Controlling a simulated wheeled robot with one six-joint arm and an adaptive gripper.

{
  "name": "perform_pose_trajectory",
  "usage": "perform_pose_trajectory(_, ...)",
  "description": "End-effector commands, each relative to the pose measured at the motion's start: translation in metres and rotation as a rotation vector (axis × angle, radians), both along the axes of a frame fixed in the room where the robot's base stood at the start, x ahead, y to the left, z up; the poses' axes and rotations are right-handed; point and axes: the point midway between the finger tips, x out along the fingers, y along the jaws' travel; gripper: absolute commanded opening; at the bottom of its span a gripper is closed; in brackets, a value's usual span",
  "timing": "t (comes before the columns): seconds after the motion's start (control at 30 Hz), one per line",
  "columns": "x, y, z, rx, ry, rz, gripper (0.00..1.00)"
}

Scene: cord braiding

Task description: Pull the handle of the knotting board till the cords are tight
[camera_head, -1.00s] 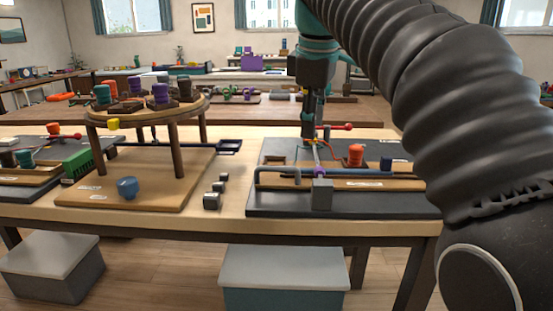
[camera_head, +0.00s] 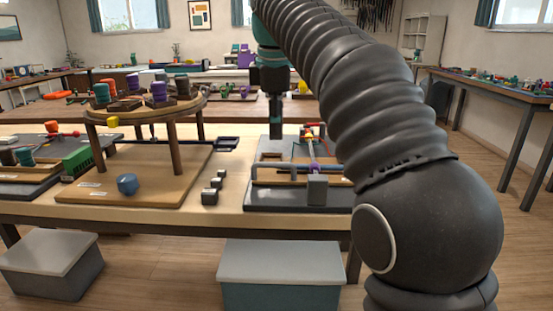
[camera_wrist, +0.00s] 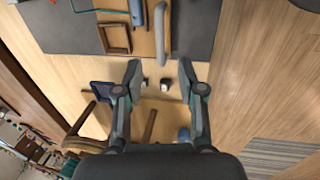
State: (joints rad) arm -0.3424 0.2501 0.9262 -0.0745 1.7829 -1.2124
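The knotting board (camera_head: 285,198) is a dark grey base with a wooden top. It stands at the right of the table in the head view, its right part hidden by my arm. A long grey bar, likely its handle (camera_head: 290,183), runs along its near side; its end (camera_wrist: 163,35) shows ahead of my fingers in the wrist view. The cords (camera_head: 309,148) converge on a purple piece in front of a grey block; their tightness is not clear. My gripper (camera_head: 276,135) hangs above the board's left part. In the wrist view my gripper (camera_wrist: 160,76) is open and empty, apart from the bar.
Small dark weights (camera_head: 209,197) stand on the table left of the board. Lidded boxes (camera_head: 280,265) sit on the floor below.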

Motion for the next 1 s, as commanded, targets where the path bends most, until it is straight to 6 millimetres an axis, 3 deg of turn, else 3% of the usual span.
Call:
perform_pose_trajectory(0.1,0.003,0.0,-0.026,-0.001,0.002,0.0,0.39)
perform_pose_trajectory(0.4,0.013,0.0,-0.071,0.0,0.002,0.001,0.39)
perform_pose_trajectory(0.6,0.016,0.0,-0.084,0.0,0.0,0.001,0.39)
perform_pose_trajectory(0.9,0.016,0.0,-0.085,0.001,-0.001,0.001,0.39)
perform_pose_trajectory(0.93,0.016,0.0,-0.085,0.001,-0.001,0.001,0.37)
perform_pose_trajectory(1.0,0.016,0.0,-0.085,0.001,-0.001,0.001,0.19)
